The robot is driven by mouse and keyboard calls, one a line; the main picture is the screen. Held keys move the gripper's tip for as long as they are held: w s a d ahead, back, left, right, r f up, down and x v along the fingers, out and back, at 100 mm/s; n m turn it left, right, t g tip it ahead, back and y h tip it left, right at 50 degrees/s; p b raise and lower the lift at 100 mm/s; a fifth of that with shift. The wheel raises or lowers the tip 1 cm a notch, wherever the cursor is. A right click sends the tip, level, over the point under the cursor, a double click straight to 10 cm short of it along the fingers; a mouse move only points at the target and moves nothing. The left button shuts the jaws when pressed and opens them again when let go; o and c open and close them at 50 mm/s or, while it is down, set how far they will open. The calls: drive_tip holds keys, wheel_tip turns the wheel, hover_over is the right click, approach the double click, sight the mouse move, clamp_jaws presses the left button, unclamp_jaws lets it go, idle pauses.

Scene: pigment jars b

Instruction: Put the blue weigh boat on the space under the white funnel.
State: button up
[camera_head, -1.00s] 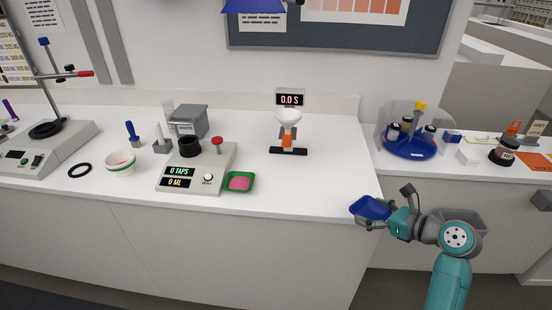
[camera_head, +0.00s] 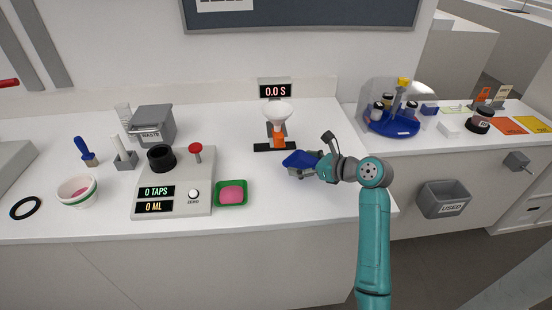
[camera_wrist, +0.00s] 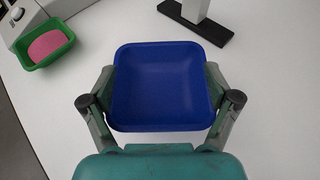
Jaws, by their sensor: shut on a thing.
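The blue weigh boat (camera_head: 298,158) is held level above the white counter, just in front and right of the funnel stand. My gripper (camera_head: 315,170) is shut on it. In the wrist view the boat (camera_wrist: 160,85) looks empty, with the gripper fingers (camera_wrist: 160,104) at its left and right sides. The white funnel (camera_head: 278,113) sits on a stand with an orange part below it and a black base (camera_head: 274,147). The stand's foot (camera_wrist: 196,20) shows beyond the boat in the wrist view.
A green tray with a pink item (camera_head: 231,194) sits left of my gripper, beside the scale (camera_head: 174,190). A display reading 0.0 S (camera_head: 275,90) stands behind the funnel. A carousel of jars (camera_head: 392,122) stands to the right. Counter between tray and gripper is clear.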

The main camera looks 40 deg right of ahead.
hover_over(277, 164)
drive_tip(key=shift+s, duration=0.15)
drive_tip(key=shift+f, duration=1.8)
drive_tip(key=shift+f, duration=0.1)
drive_tip(key=o, duration=0.5)
drive_tip(key=shift+o, duration=0.2)
